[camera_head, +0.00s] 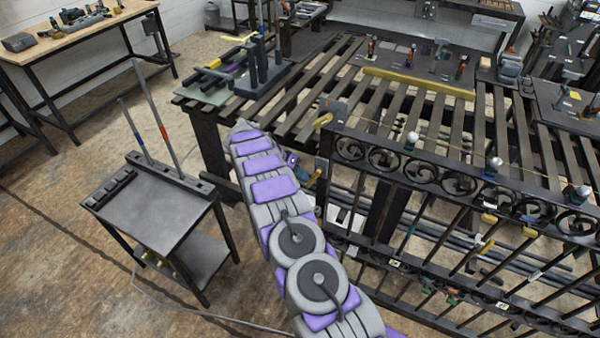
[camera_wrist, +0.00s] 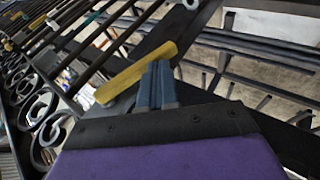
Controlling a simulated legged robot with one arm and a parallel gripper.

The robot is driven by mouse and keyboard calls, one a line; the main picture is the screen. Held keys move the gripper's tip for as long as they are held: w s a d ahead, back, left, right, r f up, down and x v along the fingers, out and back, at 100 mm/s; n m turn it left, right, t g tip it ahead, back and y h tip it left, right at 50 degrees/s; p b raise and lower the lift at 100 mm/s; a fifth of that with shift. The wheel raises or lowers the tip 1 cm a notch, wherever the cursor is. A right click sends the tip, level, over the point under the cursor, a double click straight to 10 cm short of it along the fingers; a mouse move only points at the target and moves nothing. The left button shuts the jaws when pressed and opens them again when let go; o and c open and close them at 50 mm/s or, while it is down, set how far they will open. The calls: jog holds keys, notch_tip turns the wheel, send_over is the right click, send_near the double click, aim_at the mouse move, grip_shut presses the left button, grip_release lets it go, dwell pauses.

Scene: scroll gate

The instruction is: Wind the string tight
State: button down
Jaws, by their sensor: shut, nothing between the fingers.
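In the wrist view my gripper (camera_wrist: 158,72) is shut, its two blue-grey fingers together with nothing between them. A yellow bar (camera_wrist: 125,78) lies just beyond the fingertips and looks close to them; I cannot tell whether they touch. The scroll gate (camera_head: 440,180), black with a row of round scrolls, stands along the bench at the right in the head view. Its scrolls (camera_wrist: 45,125) show at the left in the wrist view. In the head view my gripper is mostly hidden behind my grey and purple arm.
A slatted metal bench (camera_head: 300,105) carries tools and a long yellow bar (camera_head: 418,82). A small dark cart (camera_head: 160,205) with upright rods stands to the left. A wooden table (camera_head: 85,35) is at the back left. The floor between the cart and that table is open.

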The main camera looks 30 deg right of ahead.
jog(key=shift+s+d+f+p, duration=0.4)
jog(key=shift+s+d+f, duration=0.15)
jog(key=shift+s+f, duration=0.2)
jog(key=shift+f, duration=0.1)
dwell(0.6)
